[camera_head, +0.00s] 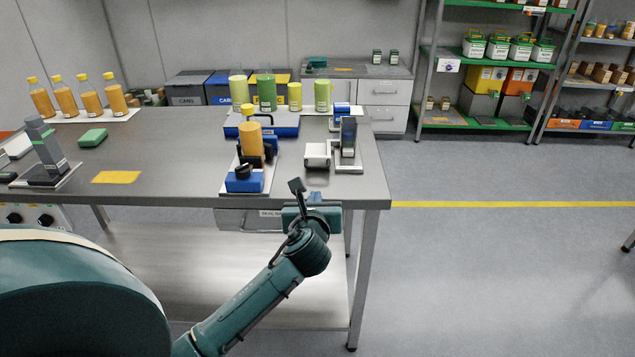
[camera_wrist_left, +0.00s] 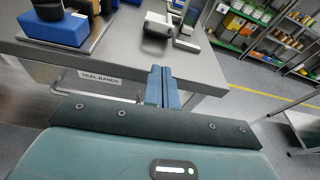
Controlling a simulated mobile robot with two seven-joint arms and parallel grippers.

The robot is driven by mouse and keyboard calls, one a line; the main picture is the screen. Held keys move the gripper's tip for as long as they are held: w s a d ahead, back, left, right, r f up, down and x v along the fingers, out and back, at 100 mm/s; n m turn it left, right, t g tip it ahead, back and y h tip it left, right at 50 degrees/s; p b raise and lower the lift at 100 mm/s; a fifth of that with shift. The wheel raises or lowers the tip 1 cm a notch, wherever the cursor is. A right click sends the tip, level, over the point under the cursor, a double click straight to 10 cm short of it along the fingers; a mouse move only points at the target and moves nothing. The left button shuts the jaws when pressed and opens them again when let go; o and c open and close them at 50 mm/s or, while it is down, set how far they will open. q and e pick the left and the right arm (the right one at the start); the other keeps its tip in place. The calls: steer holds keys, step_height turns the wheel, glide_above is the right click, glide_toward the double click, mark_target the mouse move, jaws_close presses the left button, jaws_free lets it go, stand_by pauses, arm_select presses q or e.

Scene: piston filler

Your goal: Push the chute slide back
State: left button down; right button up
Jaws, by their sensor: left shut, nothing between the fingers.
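A white block-like part (camera_head: 316,154), which looks like the chute slide, sits near the right end of the steel table, left of an upright dark chute-like piece (camera_head: 348,136) on a metal bracket. I cannot tell for certain which part is the slide. The white part also shows at the top of the left wrist view (camera_wrist_left: 158,24). My left gripper (camera_head: 297,186) is at the table's front edge, just in front of and below the white part, apart from it. Its blue fingers (camera_wrist_left: 163,84) are closed together and empty. My right gripper is out of view.
The steel table (camera_head: 200,190) has a blue-based filler stand (camera_head: 245,184) holding an orange bottle (camera_head: 251,139), left of the white part. A seal bands drawer (camera_wrist_left: 100,80) is under the table edge. Open floor (camera_head: 480,260) lies to the right.

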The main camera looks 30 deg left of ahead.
arm_select(q)
steer(key=b, duration=0.2)
glide_toward(318, 168)
steer(key=x, duration=0.6)
steer(key=shift+w+a+f, duration=0.15)
steer(key=shift+w, duration=0.2)
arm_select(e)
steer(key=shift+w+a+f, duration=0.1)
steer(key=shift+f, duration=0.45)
